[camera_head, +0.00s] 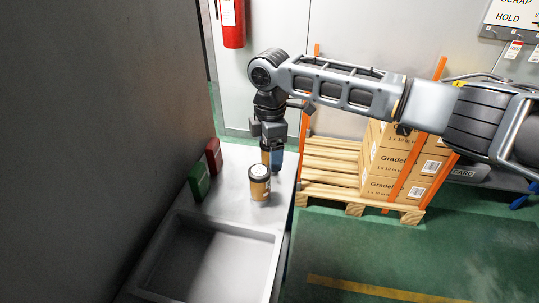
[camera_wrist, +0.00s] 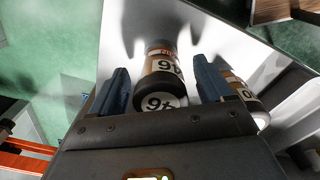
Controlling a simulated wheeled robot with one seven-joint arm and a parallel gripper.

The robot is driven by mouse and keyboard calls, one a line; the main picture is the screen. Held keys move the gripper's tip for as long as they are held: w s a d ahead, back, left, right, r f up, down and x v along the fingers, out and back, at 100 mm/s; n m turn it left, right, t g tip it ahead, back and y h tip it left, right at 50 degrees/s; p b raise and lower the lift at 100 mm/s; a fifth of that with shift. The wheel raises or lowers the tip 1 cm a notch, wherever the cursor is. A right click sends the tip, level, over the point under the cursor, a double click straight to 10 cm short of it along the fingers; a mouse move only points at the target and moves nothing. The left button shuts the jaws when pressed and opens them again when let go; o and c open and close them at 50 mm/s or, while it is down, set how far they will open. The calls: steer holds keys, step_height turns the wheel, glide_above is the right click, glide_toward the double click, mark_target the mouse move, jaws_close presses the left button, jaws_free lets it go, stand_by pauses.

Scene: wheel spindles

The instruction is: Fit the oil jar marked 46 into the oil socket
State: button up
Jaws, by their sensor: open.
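The jar marked 46 (camera_wrist: 163,66) is between my gripper's two blue fingers in the wrist view, its marked lid facing the camera. The head view shows this brown jar (camera_head: 265,156) on the grey bench, largely hidden by my gripper (camera_head: 272,158). My gripper points down over it, open, with a finger on each side; whether they touch it I cannot tell. I cannot make out the oil socket.
A red block (camera_head: 214,155) and a green block (camera_head: 199,181) stand along the bench's left side. A shallow grey tray (camera_head: 275,244) takes up the near end. A pallet (camera_head: 330,160) with cartons (camera_head: 390,160) stands on the floor to the right.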

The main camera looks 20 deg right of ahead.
steer(key=shift+c, duration=0.3)
steer(key=c, duration=1.1)
steer(key=shift+r, duration=0.1)
steer(key=shift+c, duration=0.2)
